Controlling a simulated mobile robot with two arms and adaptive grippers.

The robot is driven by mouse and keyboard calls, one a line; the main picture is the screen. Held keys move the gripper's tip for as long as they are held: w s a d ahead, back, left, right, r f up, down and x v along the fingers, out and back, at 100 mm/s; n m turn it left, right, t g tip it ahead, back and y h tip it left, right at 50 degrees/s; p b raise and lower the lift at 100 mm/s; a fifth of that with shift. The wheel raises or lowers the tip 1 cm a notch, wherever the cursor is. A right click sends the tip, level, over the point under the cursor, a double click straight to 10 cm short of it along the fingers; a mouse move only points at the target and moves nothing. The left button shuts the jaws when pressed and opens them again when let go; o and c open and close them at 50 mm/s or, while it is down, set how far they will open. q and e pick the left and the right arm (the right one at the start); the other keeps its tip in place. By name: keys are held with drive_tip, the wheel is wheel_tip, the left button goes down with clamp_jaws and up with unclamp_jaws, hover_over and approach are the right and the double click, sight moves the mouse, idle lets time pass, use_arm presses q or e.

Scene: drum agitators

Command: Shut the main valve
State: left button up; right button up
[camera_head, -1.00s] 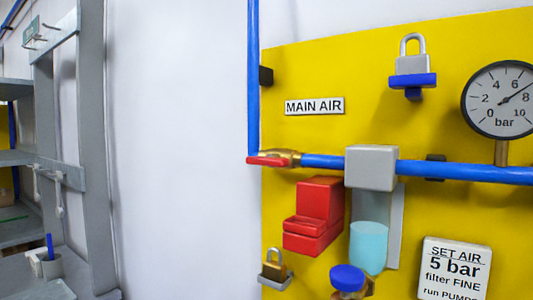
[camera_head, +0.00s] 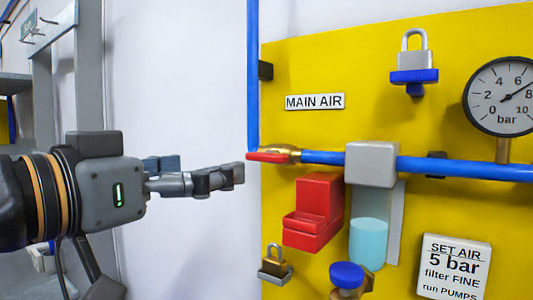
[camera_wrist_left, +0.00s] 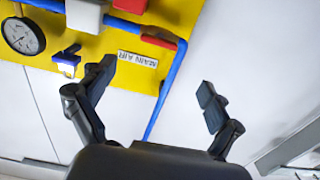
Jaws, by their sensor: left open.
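The main valve has a brass body (camera_head: 284,151) at the corner of the blue pipe, below the MAIN AIR label (camera_head: 315,103). Its red handle (camera_head: 268,157) lies level, in line with the horizontal pipe. My left gripper (camera_head: 225,176) is just left of the handle in the head view, its near fingertip close to the handle's end; I cannot tell if they touch. In the left wrist view my gripper (camera_wrist_left: 157,77) is open and empty, with the red handle (camera_wrist_left: 158,42) beyond the fingertips, between them. My right gripper is not in view.
A red block (camera_head: 314,212), a grey unit (camera_head: 371,166) with a clear bowl, padlocks (camera_head: 413,66) and a gauge (camera_head: 503,96) are on the yellow panel (camera_head: 375,110). The vertical blue pipe (camera_head: 253,75) rises above the valve.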

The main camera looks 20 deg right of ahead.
sight(262, 155)
use_arm(q)
drive_tip(key=p+x, duration=0.1)
drive_tip(key=x, duration=0.3)
drive_tip(key=p+x, duration=0.1)
drive_tip(key=x, duration=0.3)
drive_tip(key=p+x, duration=0.2)
drive_tip(key=x, duration=0.2)
drive_tip(key=shift+w+d+r, duration=0.1)
drive_tip(key=shift+d+r, duration=0.1)
drive_tip(key=shift+r, duration=0.05)
drive_tip(key=shift+w+d+f, duration=0.1)
drive_tip(key=shift+w+d, duration=0.35)
drive_tip(key=shift+d, duration=0.1)
drive_tip(key=shift+a, duration=0.1)
drive_tip(key=c, duration=1.2)
